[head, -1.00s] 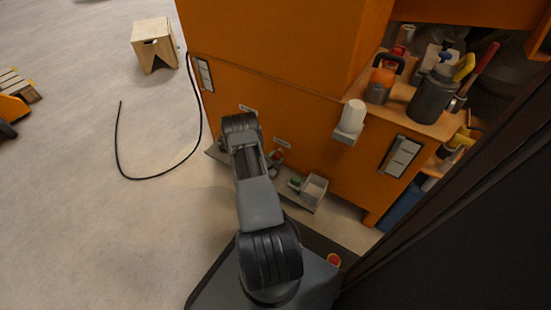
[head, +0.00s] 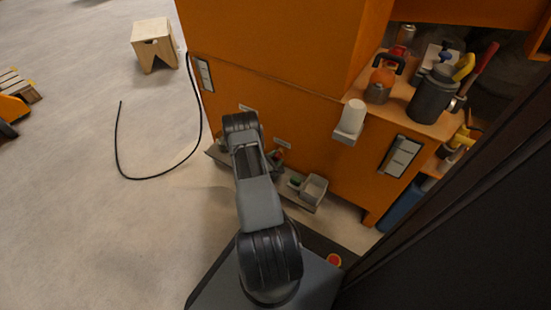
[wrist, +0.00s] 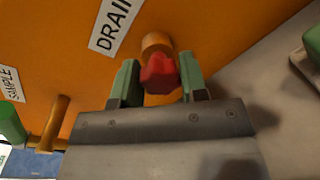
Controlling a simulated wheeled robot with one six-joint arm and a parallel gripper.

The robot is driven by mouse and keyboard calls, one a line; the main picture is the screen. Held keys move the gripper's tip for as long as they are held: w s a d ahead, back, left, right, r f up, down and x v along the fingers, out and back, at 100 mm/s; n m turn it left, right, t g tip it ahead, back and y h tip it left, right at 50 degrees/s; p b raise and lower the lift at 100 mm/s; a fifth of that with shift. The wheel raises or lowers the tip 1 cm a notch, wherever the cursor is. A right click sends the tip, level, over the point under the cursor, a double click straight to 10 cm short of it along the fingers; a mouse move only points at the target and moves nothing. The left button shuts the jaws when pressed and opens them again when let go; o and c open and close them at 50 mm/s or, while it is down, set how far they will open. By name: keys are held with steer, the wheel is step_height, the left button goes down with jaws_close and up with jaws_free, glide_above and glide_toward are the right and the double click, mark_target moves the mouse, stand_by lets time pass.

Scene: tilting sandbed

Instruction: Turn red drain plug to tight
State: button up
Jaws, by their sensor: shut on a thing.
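The red drain plug (wrist: 158,74) sits on a brass-coloured stub (wrist: 156,42) on the orange cabinet wall, below a white label reading DRAIN (wrist: 114,22). My gripper (wrist: 158,82) has its two green-padded fingers on either side of the plug, shut on it. In the head view, my arm hides most of the gripper and plug; a small bit of red (head: 278,154) shows beside the arm's end. I cannot tell from these frames how tight the plug is.
A second pipe with a green knob (wrist: 12,122) stands left, near a SAMPLE label (wrist: 10,84). A grey bin (head: 313,190) sits on the low ledge right of my arm. A white cup-like holder (head: 349,122) juts from the cabinet. A black hose (head: 165,176) lies on open floor.

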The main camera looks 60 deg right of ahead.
steer(key=shift+f, duration=0.1)
steer(key=o, duration=0.9)
steer(key=shift+a, duration=0.1)
steer(key=a+r+p, duration=0.1)
steer(key=a+p, duration=0.3)
steer(key=a, duration=0.9)
steer(key=shift+w+a+p, duration=0.3)
steer(key=shift+a+p, duration=0.05)
